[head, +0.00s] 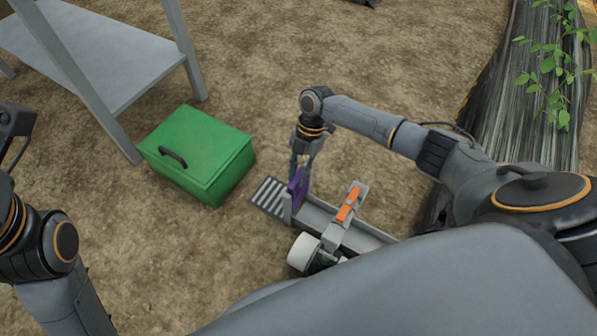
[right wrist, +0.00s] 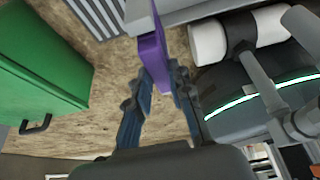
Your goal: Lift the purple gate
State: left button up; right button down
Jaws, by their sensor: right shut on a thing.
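The purple gate (head: 298,189) stands upright in a grey channel (head: 322,216) on the ground in the head view. My right gripper (head: 302,165) comes down from above and is shut on the gate's upper part. In the right wrist view the purple gate (right wrist: 151,52) reaches between the fingers of my right gripper (right wrist: 158,88). The gate's lower edge is hidden in the channel, so I cannot tell whether it is raised. Part of my left arm shows at the left edge, but I cannot make out its fingers.
A slotted grate (head: 270,195) lies at the channel's left end. An orange-topped grey bracket (head: 348,204) and a white cylinder (head: 303,252) stand close by. A green box (head: 199,152) and a grey table (head: 95,55) are left; a trunk-like thing (head: 525,90) stands right.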

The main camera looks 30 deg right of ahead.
jog(key=c, duration=1.2)
grip_release()
jog(key=shift+r, duration=0.1)
jog(key=v, duration=1.2)
jog(key=shift+s+a, duration=0.1)
